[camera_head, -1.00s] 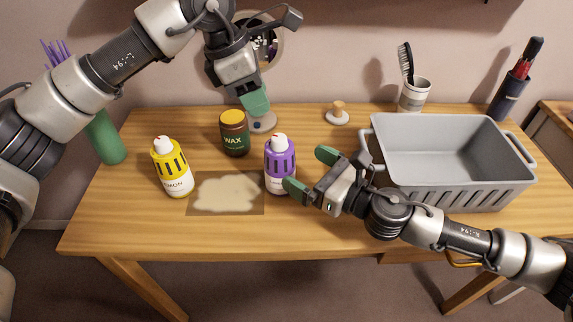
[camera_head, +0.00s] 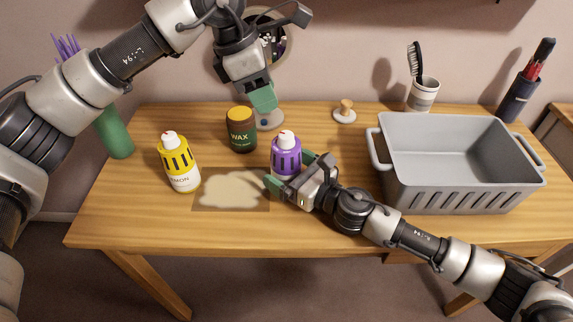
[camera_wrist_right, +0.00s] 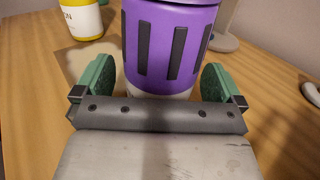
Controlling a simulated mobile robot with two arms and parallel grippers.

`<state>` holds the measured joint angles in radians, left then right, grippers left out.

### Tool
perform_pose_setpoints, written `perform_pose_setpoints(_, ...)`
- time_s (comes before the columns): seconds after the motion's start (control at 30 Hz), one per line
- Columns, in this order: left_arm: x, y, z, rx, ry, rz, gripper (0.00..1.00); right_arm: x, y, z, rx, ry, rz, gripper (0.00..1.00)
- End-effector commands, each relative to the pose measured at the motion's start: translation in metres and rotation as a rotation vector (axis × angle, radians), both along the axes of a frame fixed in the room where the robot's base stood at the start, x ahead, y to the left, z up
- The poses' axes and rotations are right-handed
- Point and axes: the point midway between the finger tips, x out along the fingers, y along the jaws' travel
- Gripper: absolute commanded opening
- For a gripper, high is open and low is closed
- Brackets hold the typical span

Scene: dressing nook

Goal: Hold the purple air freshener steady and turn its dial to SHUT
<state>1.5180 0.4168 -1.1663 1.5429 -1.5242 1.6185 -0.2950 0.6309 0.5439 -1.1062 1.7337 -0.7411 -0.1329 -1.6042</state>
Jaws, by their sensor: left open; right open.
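The purple air freshener (camera_head: 287,153) stands upright on the table, with a white dial cap (camera_head: 287,138) on top. In the right wrist view its slotted purple body (camera_wrist_right: 166,45) rises between my right gripper's two green fingers, with the cap out of the picture. My left gripper (camera_head: 263,97) is open and empty, above the table behind the air freshener. Any dial marking is too small to read.
A yellow lemon bottle (camera_head: 179,163) and a wax jar (camera_head: 241,132) stand to the left. A round mirror's base (camera_head: 270,121) is behind. A grey basket (camera_head: 460,190) fills the table's right side.

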Motion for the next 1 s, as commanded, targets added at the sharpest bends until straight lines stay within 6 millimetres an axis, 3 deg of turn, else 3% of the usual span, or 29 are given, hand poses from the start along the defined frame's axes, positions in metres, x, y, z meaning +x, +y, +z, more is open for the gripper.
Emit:
perform_pose_setpoints(0.37,0.000,0.000,0.000,0.000,0.000,0.000,0.43,0.004,0.005,0.000,-0.001,0.000,0.000,0.99)
perform_pose_setpoints(0.77,0.000,0.000,0.000,0.000,0.000,0.000,0.43,0.004,0.005,0.000,-0.001,0.001,0.000,0.41)
perform_pose_setpoints(0.9,0.001,-0.005,0.002,0.027,0.009,0.011,0.61,0.004,0.005,0.000,-0.001,0.001,0.000,0.41)
perform_pose_setpoints(1.0,0.004,-0.016,0.007,0.103,0.033,0.049,0.61,0.004,0.005,0.000,-0.001,0.001,0.000,0.41)
